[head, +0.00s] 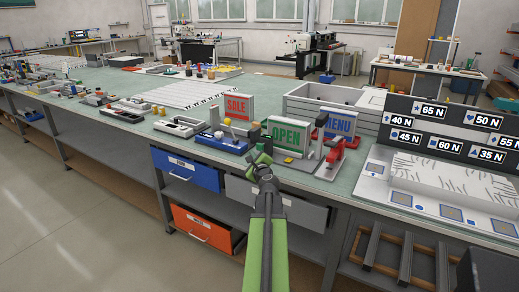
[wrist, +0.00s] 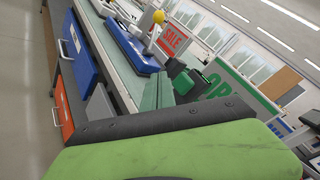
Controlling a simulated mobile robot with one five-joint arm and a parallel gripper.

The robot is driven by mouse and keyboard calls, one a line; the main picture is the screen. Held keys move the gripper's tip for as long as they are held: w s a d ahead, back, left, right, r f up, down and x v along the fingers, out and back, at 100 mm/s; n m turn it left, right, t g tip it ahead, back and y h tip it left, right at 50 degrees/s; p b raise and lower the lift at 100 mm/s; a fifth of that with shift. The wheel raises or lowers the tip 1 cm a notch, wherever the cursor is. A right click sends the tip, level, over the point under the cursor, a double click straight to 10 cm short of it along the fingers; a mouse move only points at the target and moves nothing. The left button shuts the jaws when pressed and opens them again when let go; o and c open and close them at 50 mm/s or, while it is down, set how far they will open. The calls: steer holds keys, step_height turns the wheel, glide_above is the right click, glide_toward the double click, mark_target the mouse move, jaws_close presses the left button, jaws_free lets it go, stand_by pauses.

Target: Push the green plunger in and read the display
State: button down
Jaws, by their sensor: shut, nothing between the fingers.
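My gripper (head: 261,160) is shut and empty, just in front and left of this panel. Dark green parts show around its tip, also in the wrist view (wrist: 186,82). I cannot tell which of them is the green plunger, or whether my gripper touches it. No separate numeric display is readable.
A red "SALE" panel (head: 239,107) stands behind left, beside a blue base (head: 221,143) with a yellow-knobbed lever. A blue "MENU" panel (head: 339,123) and red fixture (head: 336,155) are close on the right. Force-labelled boards (head: 450,135) stand further right. Blue (head: 187,169) and orange (head: 203,228) drawers are below.

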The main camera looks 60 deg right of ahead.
mark_target(260, 148)
steer(key=shift+d, duration=1.5)
stand_by(0.8)
steer(key=shift+d, duration=0.4)
steer(key=shift+d, duration=1.6)
stand_by(1.2)
stand_by(0.3)
steer(key=shift+a, duration=2.05)
steer(key=shift+a, duration=2.45)
